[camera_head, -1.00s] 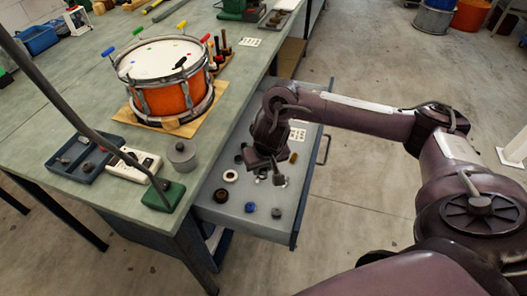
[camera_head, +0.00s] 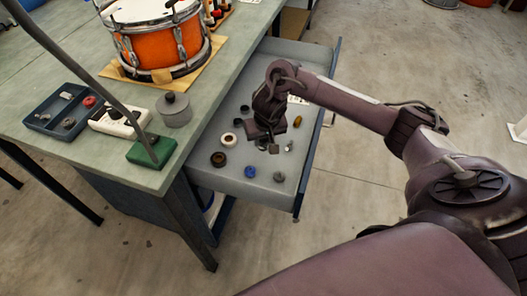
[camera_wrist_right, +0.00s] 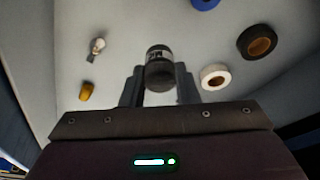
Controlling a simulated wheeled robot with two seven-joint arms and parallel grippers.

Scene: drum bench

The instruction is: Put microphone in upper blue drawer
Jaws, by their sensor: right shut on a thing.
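The open drawer (camera_head: 232,182) sticks out from under the bench, with a grey inside and a dark blue front edge. My right gripper (camera_head: 274,146) is over the drawer, pointing down. In the wrist view my right gripper (camera_wrist_right: 160,88) is shut on a dark, short cylinder with a pale label band, which appears to be the microphone (camera_wrist_right: 160,68). The drawer floor shows behind it; I cannot tell whether the cylinder touches it. In the head view the held thing is small and hard to make out. My left gripper is not in view.
The drawer holds a white ring (camera_head: 228,138), a dark roll (camera_head: 218,159), a blue piece (camera_head: 250,171), a grey piece (camera_head: 279,176) and a yellow piece (camera_head: 298,121). On the bench stand an orange drum (camera_head: 160,45), a grey pot (camera_head: 174,110) and a lamp's green base (camera_head: 151,152).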

